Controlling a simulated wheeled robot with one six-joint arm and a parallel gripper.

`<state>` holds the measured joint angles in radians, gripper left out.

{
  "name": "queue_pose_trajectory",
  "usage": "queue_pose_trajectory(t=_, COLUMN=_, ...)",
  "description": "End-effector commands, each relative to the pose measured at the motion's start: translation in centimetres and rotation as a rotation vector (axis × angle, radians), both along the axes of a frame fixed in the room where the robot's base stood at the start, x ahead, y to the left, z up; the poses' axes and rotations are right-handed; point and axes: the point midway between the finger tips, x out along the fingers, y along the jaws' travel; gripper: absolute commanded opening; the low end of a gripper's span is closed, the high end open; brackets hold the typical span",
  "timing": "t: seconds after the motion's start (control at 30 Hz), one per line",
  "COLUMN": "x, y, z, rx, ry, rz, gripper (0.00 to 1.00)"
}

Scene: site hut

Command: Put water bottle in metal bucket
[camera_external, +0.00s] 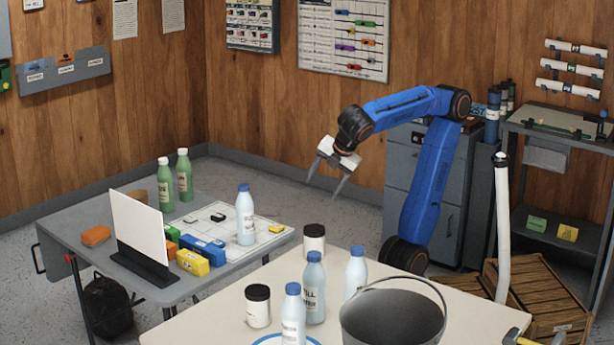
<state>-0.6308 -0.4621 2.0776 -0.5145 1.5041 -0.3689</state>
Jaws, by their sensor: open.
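Several bottles are in view. On the near cream table, a clear blue-capped bottle (314,287) stands upright between two pale blue-capped bottles, one at front (293,316) and one to the right (356,270). Another pale blue-capped bottle (246,216) stands on the grey table. I cannot tell which is the water bottle. The metal bucket (393,318) stands at the near table's front, its handle raised; its lower part is cut off by the frame. My gripper (324,184) is open and empty, high above and behind the near table, apart from all the bottles.
Two dark-lidded white jars, one at front (258,306) and one behind (314,238), stand near the bottles. The grey table (85,226) holds green bottles (184,175), coloured blocks (193,262) and an upright white panel (139,228). Wooden crates (530,293) stand at right.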

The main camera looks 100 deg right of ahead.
Motion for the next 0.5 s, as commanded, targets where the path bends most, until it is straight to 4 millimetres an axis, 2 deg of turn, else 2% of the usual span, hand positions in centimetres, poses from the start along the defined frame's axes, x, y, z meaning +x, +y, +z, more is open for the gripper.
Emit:
queue_pose_trajectory(t=0.2, x=1.6, y=4.1, z=-0.1, rx=-0.188, ry=0.026, rz=0.227, gripper=0.66)
queue_pose_trajectory(t=0.5, x=2.7, y=10.8, z=0.4, rx=-0.455, ry=0.028, rz=0.523, gripper=0.66)
